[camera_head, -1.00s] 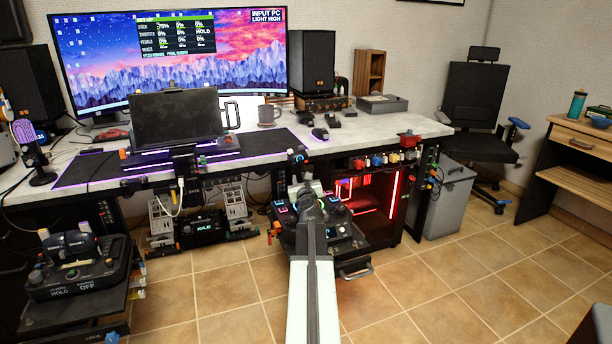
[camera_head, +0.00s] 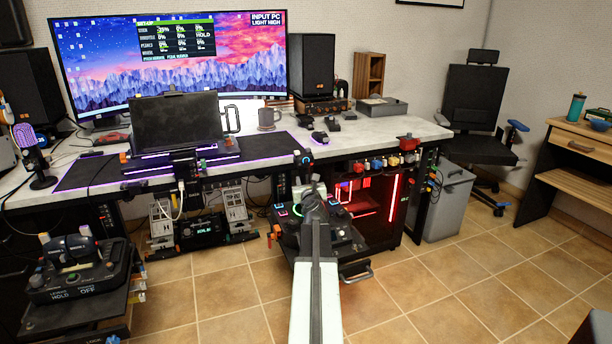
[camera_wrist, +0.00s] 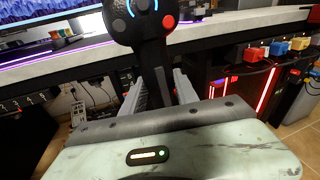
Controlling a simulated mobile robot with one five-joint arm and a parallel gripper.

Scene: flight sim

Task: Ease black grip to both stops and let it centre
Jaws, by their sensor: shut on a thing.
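The black grip (camera_head: 303,160) is a joystick standing on a dark button panel (camera_head: 287,235) below the desk's front edge. In the wrist view the black grip (camera_wrist: 140,30) shows a red button and a blue-lit ring on its head. My gripper (camera_wrist: 158,85) is shut on its shaft, with a grey finger on each side. In the head view my gripper (camera_head: 308,183) is mostly hidden behind my own arm. The monitor (camera_head: 180,65) shows a set-up table with a stick figure that looks like -35%.
Red, blue and yellow knobbed parts (camera_head: 385,162) line the desk edge right of the grip. A red-lit open case (camera_head: 372,195) sits below them. A throttle-like unit (camera_head: 75,270) stands at left. Tiled floor (camera_head: 470,290) is clear at right.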

